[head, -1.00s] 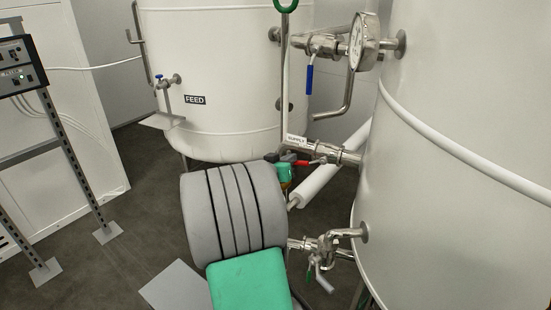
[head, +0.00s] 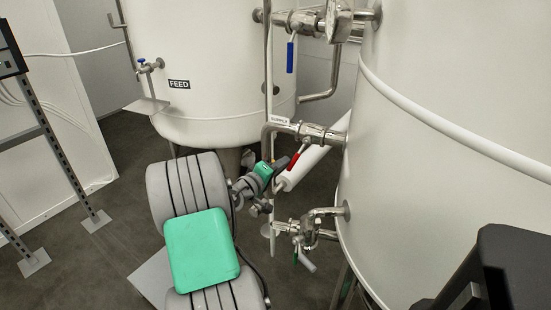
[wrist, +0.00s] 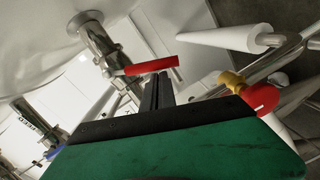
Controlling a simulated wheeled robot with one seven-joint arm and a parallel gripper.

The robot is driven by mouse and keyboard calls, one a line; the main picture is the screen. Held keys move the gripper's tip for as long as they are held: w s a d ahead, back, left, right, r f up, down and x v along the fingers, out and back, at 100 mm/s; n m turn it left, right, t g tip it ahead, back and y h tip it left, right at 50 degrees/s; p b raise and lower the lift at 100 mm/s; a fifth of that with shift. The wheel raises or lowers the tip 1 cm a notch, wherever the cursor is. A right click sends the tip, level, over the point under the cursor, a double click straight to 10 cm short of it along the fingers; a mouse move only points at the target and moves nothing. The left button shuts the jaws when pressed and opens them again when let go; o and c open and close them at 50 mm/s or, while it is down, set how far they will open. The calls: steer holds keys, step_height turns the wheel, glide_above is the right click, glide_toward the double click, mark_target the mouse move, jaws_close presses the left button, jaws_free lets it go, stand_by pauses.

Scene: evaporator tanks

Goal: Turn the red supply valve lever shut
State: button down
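The red supply valve lever (head: 297,160) slants down and left from the supply valve pipe (head: 312,133) on the right-hand tank. In the wrist view the red lever (wrist: 151,67) crosses just beyond my fingertips, with its metal valve body (wrist: 98,45) to the left. My gripper (head: 281,164) is beside the lever, at its left in the head view. In the wrist view the two black fingers of my gripper (wrist: 157,77) lie together with no clear gap. The tips are at or very near the lever; I cannot tell if they touch. Nothing is held between them.
A blue lever (head: 290,56) hangs from the upper pipe. A lower valve (head: 305,229) sits under the supply pipe. A red round knob (wrist: 261,97) on a brass fitting is right of my fingers. The FEED tank (head: 215,70) stands behind; a metal rack (head: 50,140) is at left.

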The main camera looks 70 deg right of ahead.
steer(key=shift+s+a+f, duration=0.1)
steer(key=shift+s+f, duration=0.4)
steer(key=shift+s, duration=0.35)
steer(key=shift+s+a+f, duration=0.1)
steer(key=shift+s+f, duration=0.35)
steer(key=shift+s, duration=0.35)
steer(key=shift+s+f+b, duration=0.15)
steer(key=shift+b, duration=0.15)
